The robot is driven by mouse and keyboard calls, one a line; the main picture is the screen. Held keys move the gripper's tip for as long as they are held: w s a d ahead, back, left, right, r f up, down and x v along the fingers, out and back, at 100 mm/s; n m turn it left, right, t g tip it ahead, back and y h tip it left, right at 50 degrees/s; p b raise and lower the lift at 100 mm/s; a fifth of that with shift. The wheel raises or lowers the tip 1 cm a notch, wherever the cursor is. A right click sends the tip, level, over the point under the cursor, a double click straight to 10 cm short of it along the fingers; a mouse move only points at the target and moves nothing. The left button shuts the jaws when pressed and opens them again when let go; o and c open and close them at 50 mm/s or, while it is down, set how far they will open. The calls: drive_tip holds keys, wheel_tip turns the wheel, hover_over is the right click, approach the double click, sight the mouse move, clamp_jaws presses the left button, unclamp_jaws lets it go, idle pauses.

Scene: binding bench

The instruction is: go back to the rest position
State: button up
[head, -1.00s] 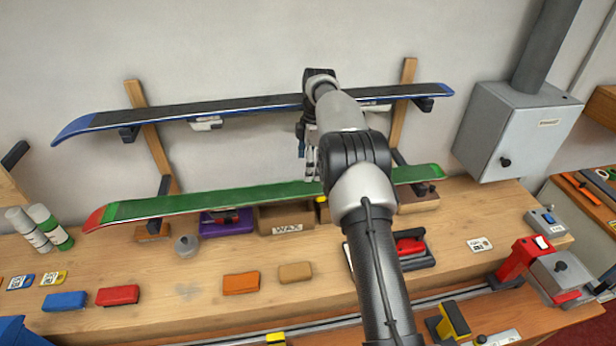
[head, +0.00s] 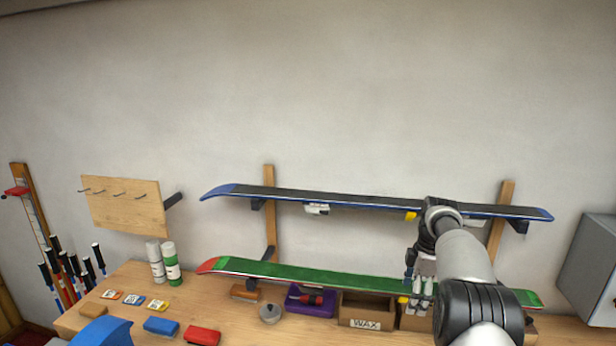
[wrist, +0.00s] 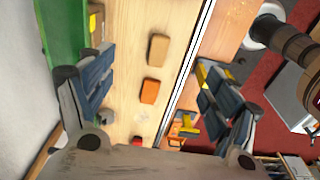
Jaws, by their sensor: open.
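My gripper (head: 412,272) is in front of the wall rack, between the upper blue ski (head: 350,203) and the lower green ski (head: 330,277). Part of it is hidden by my own arm in the head view. The green ski (wrist: 62,35) shows close beside the left finger there.
The bench holds a wax box (head: 364,312), a purple holder (head: 312,303), a red block (head: 202,336) and a blue block (head: 160,326). Two bottles (head: 164,262) stand at the left. A grey cabinet (head: 590,265) hangs at the right. The wall above the rack is clear.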

drive_tip(key=s+a+r+m+t+b, duration=0.1)
drive_tip(key=s+a+r+m+b, duration=0.35)
drive_tip(key=s+a+r, duration=0.35)
drive_tip(key=s+a+r+m+t+h+b, duration=0.1)
drive_tip(key=s+m+b, duration=0.15)
drive_tip(key=s, duration=0.35)
drive_tip(key=s+a+r+m+b, duration=0.2)
drive_tip(key=s+b, duration=0.2)
drive_tip(key=s, duration=0.2)
drive_tip(key=s+a+f+m+t+b, duration=0.1)
drive_tip(key=s+f+m+b, duration=0.2)
drive_tip(key=s+f, duration=0.4)
drive_tip(key=s+a+f+m+t+b, duration=0.1)
drive_tip(key=s+a+f+m+b, duration=0.1)
drive_tip(key=s+f, duration=0.6)
drive_tip(key=s+m+b, duration=0.1)
drive_tip(key=s+b, duration=0.1)
drive_tip(key=s, duration=0.5)
drive_tip(key=shift+s+a+m, duration=0.3)
drive_tip(key=shift+s, duration=0.1)
